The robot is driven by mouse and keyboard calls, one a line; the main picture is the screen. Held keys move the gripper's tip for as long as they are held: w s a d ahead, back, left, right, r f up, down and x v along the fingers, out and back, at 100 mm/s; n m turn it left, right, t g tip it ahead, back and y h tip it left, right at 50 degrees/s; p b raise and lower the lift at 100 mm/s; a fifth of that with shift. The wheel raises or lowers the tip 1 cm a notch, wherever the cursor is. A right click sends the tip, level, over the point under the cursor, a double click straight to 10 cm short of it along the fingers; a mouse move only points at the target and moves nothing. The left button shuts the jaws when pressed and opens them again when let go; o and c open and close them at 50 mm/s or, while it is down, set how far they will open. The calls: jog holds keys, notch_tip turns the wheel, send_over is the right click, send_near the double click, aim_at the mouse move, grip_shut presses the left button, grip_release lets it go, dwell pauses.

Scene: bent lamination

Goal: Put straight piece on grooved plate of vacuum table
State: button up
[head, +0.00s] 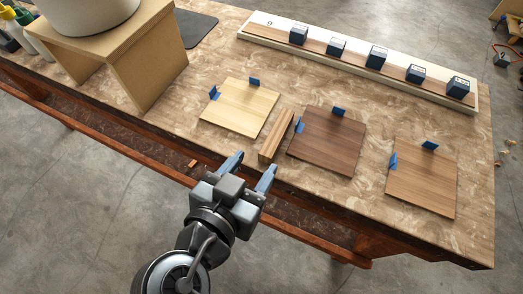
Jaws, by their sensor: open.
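My gripper (251,166) is open and empty, with its two blue-grey fingers apart over the table's front edge. A short straight wooden piece (274,140), seemingly a stack of strips, lies just beyond the fingertips, apart from them. It lies between a pale square wooden panel (240,106) on the left and a dark brown panel (325,142) on the right. A lighter brown panel (422,178) lies farther right. Each panel has blue tabs at its edges. I cannot make out a grooved plate or tell which thing is the vacuum table.
A long pale board (398,64) with a brown strip and several dark blocks lies along the back. A wooden stand (126,57) bearing a white round container (90,12) stands at left, beside bottles (38,42). The brown-patterned tabletop (220,55) is clear between.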

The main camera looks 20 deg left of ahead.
aim_at(277, 132)
jog(key=shift+o, duration=0.2)
jog(key=shift+w+d+f, duration=0.15)
jog(key=shift+w, duration=0.5)
jog(key=shift+p+x, duration=0.5)
jog(key=shift+x, duration=1.25)
jog(key=shift+p+x, duration=0.6)
jog(key=shift+x, duration=2.15)
jog(key=shift+c, duration=0.2)
grip_shut()
